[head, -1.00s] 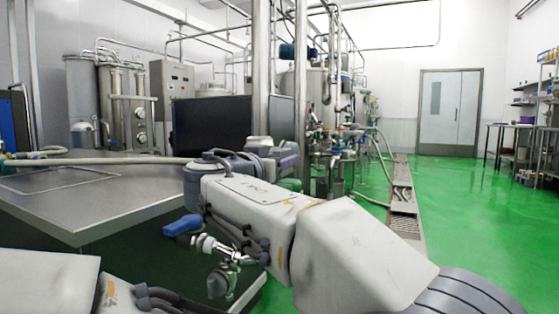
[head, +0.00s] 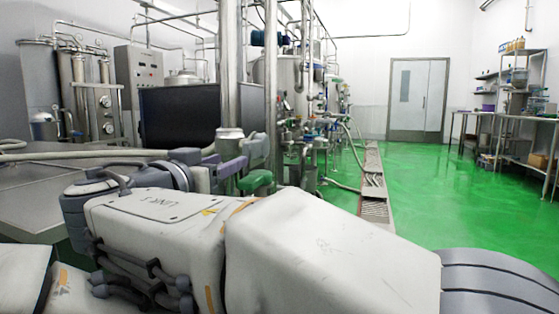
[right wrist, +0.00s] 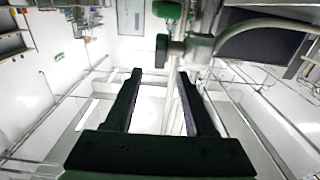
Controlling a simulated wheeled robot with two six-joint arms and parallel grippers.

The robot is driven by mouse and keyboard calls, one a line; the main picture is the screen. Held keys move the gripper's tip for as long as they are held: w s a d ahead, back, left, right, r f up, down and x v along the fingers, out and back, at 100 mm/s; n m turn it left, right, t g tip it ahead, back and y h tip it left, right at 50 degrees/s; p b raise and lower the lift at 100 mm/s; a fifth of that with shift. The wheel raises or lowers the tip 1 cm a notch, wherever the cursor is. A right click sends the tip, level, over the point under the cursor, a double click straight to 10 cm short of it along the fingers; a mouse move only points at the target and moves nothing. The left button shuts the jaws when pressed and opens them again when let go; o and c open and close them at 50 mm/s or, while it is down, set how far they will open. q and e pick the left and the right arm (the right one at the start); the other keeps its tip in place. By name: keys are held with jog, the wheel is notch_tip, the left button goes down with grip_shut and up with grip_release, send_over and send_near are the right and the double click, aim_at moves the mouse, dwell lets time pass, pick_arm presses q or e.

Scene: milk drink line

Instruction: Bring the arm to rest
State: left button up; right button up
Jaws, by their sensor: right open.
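My right arm fills the foreground of the head view. Its gripper (head: 240,162) is small at the arm's far end, in front of a steel pipe (head: 229,60). In the right wrist view the two dark fingers of the right gripper (right wrist: 160,74) stand wide apart with nothing between them. A pipe fitting (right wrist: 190,48) shows beyond the fingertips. My left gripper is in neither current view.
A steel counter (head: 25,205) stands at the left, with a dark panel (head: 185,120) behind it. A green handle (head: 258,182) is close by the gripper. Tanks and piping stand beyond. Green floor (head: 440,200) lies open at the right, toward a grey door (head: 418,100).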

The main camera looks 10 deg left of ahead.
jog(key=w+d+f+n+g+h, duration=0.1)
jog(key=w+d+f+g, duration=0.15)
jog(key=d+f, duration=0.5)
jog(key=w+d+f+n+g, duration=0.2)
jog(key=d+f+g, duration=0.2)
jog(key=d+f, duration=0.4)
jog(key=w+d+f+n+g+h, duration=0.1)
jog(key=w+d+f+g, duration=0.2)
jog(key=d+f, duration=0.5)
jog(key=s+d+f+m+g+y, duration=0.35)
jog(key=s+d+f+g, duration=0.25)
jog(key=s+d+f, duration=1.15)
jog(key=s+a+r+n+g+p, duration=0.1)
jog(key=s+a+r+n+p, duration=0.25)
jog(key=a+r+p, duration=0.35)
jog(key=s+a+r+n+g+y+p, duration=0.1)
jog(key=s+a+r+n+p, duration=0.15)
jog(key=s+r+p, duration=0.55)
jog(key=s+a+r+n+g+p, duration=0.15)
jog(key=a+r+p, duration=0.3)
jog(key=r, duration=0.55)
notch_tip(320, 180, up, 36)
jog(key=p, duration=3.6)
jog(key=shift+t, duration=0.4)
